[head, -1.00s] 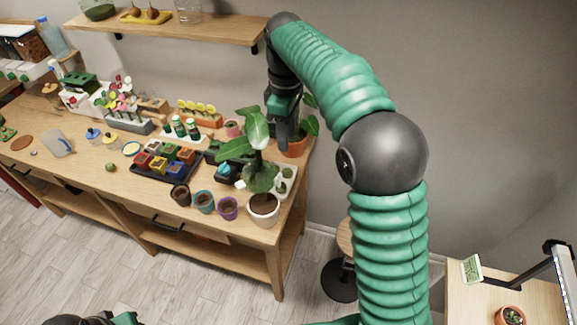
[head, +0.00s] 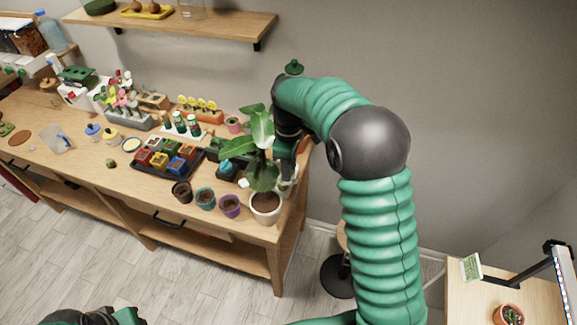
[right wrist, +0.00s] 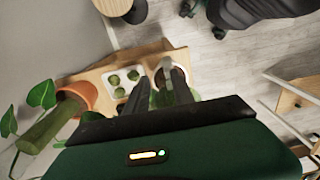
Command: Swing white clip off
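A leafy plant (head: 262,172) stands in a white pot (head: 265,207) at the bench's right front corner. The pot also shows between the fingers in the right wrist view (right wrist: 160,76). I cannot make out the white clip; leaves and my gripper cover much of the stem. My right gripper (head: 284,176) points down just behind and right of the plant. In the right wrist view, its two dark fingers (right wrist: 157,88) are apart with nothing clearly held between them. Part of my left arm shows at the bottom left of the head view; its fingers are hidden.
A white tray of small cacti (right wrist: 122,80) and a terracotta pot (right wrist: 78,96) are close to the right gripper. Small pots, including a purple one (head: 230,206), line the bench front. A wall shelf (head: 180,23) hangs above.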

